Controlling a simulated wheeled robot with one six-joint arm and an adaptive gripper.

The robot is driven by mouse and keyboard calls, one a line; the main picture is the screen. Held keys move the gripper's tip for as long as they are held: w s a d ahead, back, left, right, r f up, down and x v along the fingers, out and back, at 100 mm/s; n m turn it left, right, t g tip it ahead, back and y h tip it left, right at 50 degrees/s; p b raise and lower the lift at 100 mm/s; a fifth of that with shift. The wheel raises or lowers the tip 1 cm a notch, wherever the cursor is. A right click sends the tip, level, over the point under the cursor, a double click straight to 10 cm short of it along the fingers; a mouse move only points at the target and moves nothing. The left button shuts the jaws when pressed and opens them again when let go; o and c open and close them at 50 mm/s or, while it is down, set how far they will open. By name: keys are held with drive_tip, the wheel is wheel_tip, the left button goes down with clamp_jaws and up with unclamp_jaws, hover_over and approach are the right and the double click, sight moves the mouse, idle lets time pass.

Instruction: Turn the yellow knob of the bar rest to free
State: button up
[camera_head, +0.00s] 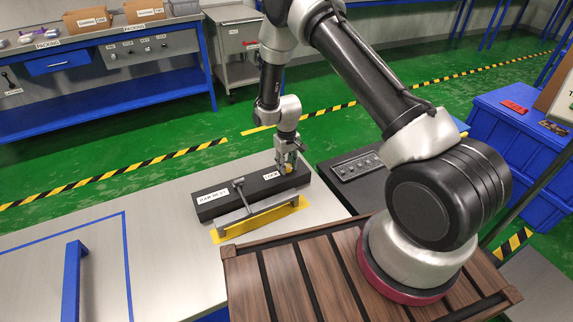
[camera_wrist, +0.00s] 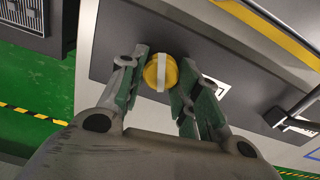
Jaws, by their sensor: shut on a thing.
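The bar rest (camera_head: 228,205) is a long dark block on the grey bench, with a "BAR REST" label at its left end and a "LOCK" label near its right end. Its yellow knob (camera_wrist: 160,72) is round with a pale stripe across it, running nearly up and down in the wrist view. My gripper (camera_wrist: 160,80) points down at the knob, with one finger on each side, shut on it. In the head view my gripper (camera_head: 288,166) mostly hides the knob. A white label shows partly behind the right finger in the wrist view.
A grey bar (camera_head: 258,212) lies along the front of the block above a yellow strip (camera_head: 230,235). A dark lever (camera_head: 240,190) stands at the block's left part. A dark panel with buttons (camera_head: 358,165) is to the right. A blue handle (camera_head: 73,280) stands at front left.

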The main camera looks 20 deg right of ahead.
sight(287, 166)
drive_tip(key=shift+m, duration=2)
drive_tip(key=o, duration=1)
drive_tip(key=shift+r, duration=0.15)
wheel_tip(287, 166, up, 12)
